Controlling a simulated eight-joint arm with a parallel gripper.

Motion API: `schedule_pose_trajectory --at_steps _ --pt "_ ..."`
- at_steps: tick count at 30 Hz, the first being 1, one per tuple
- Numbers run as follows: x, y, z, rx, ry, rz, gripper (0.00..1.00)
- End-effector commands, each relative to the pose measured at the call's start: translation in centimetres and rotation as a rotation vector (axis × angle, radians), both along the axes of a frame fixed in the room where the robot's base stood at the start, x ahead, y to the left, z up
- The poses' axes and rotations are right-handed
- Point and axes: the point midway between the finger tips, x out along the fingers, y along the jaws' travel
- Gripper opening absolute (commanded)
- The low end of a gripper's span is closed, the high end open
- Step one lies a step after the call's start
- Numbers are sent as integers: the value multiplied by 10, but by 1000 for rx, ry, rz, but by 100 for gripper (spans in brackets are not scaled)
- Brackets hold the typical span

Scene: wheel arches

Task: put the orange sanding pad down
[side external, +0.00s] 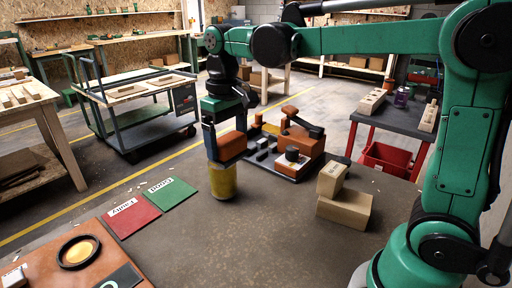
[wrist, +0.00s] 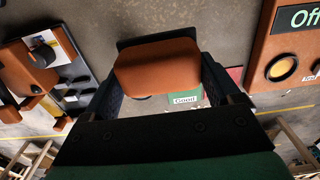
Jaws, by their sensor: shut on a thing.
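The orange sanding pad (side external: 232,147) is a rounded orange block held between the fingers of my gripper (side external: 222,143). In the wrist view the pad (wrist: 157,65) fills the space between the two dark fingers of my gripper (wrist: 160,80). My gripper is shut on it and points down. A yellow cylinder (side external: 223,182) stands on the grey table directly under the pad in the side view. I cannot tell whether the pad touches it.
A green mat marked Good (side external: 166,193) and a red mat marked Faulty (side external: 131,215) lie left of the cylinder. A black tray with orange parts (side external: 262,165) is behind right. Cardboard boxes (side external: 344,208) stand right. An orange board (side external: 105,265) lies front left.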

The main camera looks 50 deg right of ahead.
Motion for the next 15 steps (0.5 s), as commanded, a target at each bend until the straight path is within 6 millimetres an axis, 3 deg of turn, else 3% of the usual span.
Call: schedule_pose_trajectory --at_steps 4,7,12,15 --pt "-1 42 6 0 0 13 30" --pt "-7 85 13 0 0 17 30" --pt "-30 152 24 0 0 14 30" --pt "-44 179 29 0 0 10 30"
